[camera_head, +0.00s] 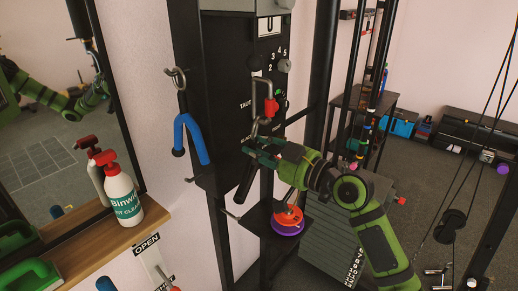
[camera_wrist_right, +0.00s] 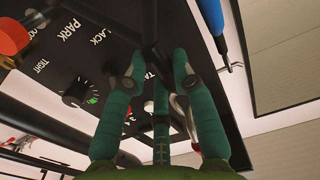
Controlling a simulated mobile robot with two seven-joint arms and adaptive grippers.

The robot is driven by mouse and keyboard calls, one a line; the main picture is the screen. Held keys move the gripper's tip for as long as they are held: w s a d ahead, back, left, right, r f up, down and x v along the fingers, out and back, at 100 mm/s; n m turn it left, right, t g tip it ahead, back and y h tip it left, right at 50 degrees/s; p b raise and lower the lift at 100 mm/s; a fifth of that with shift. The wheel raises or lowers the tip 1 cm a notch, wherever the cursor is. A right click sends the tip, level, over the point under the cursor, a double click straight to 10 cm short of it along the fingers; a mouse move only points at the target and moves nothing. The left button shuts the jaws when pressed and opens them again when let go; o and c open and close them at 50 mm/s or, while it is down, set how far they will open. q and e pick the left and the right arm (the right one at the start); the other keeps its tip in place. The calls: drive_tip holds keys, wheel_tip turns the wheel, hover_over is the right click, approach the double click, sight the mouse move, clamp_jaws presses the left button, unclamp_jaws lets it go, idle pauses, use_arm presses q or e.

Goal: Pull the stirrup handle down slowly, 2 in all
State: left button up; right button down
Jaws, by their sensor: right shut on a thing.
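The stirrup handle (camera_head: 247,181) shows as a dark grip hanging below a metal connector in front of the black panel (camera_head: 216,110). My right gripper (camera_head: 260,152) is at the top of this handle and is shut on it. In the right wrist view, the two green fingers of the gripper (camera_wrist_right: 158,62) close around a dark part of the handle (camera_wrist_right: 150,32). The fingers hide part of it. A counter (camera_head: 268,26) on the panel reads 0. My left gripper is not in view.
A blue handle (camera_head: 192,140) hangs from a hook left of the panel. Stacked orange and purple discs (camera_head: 287,222) sit on a small shelf below my right gripper. A white bottle (camera_head: 122,197) stands on the wooden shelf (camera_head: 98,243) at left. A mirror (camera_head: 50,130) is behind it.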

drive_tip(key=shift+r+p, duration=0.4)
drive_tip(key=shift+r, duration=0.35)
drive_tip(key=shift+r+p, duration=0.85)
drive_tip(key=shift+r, duration=0.2)
drive_tip(key=shift+r+p, duration=0.3)
drive_tip(key=shift+r, duration=0.15)
